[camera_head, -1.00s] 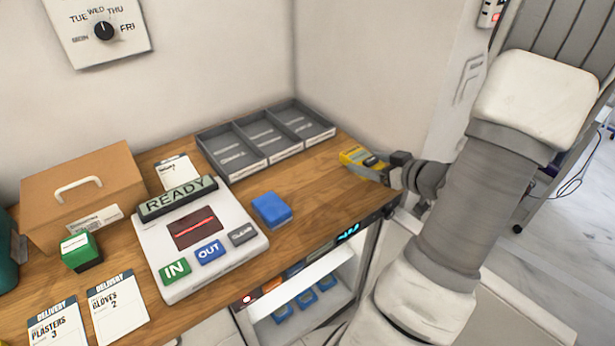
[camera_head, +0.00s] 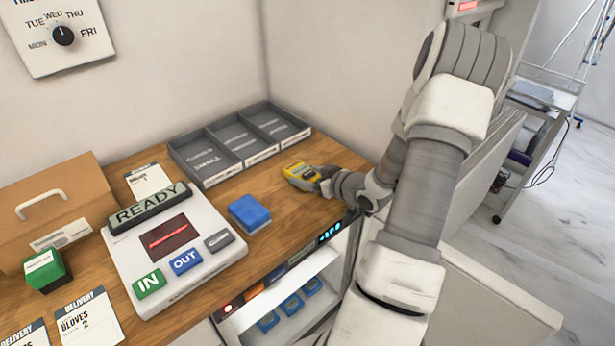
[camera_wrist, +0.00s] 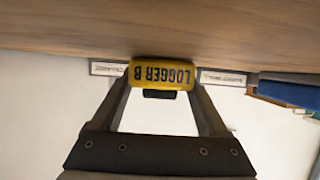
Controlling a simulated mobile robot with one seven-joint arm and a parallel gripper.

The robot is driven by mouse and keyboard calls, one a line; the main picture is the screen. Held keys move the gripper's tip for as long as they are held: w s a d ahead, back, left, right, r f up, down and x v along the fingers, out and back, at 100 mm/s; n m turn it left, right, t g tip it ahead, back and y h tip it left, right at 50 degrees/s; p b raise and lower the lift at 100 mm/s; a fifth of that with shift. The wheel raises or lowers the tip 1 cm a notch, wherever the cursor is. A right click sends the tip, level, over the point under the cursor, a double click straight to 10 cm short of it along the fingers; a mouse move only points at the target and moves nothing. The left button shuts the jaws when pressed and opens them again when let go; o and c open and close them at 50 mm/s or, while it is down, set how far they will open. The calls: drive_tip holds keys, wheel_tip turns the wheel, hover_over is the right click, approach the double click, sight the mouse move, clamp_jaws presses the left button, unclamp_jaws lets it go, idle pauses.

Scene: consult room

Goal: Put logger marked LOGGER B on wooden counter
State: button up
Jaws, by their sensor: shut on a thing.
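The yellow logger (camera_head: 302,176) is at the right end of the wooden counter (camera_head: 283,212), in front of the grey divided tray. In the wrist view the logger (camera_wrist: 160,75) shows its "LOGGER B" label upside down. My gripper (camera_head: 323,180) is shut on it, and in the wrist view my gripper's two fingers (camera_wrist: 162,92) grip its sides. The wooden surface (camera_wrist: 160,25) is right beside the logger in that view. I cannot tell whether the logger touches the counter.
A blue box (camera_head: 249,213) lies left of the logger. The grey tray (camera_head: 236,150) stands behind. A white scanner with a READY sign (camera_head: 170,250) is further left. Below the counter, an open fridge (camera_head: 290,300) holds several blue items. Bare wood lies between blue box and logger.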

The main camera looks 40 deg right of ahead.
drive_tip(key=shift+f, duration=0.15)
drive_tip(key=o, duration=1.4)
drive_tip(key=shift+s+r, duration=0.15)
drive_tip(key=shift+r, duration=0.2)
drive_tip(key=p+v, duration=0.1)
drive_tip(key=v, duration=1)
drive_tip(key=shift+s, duration=0.35)
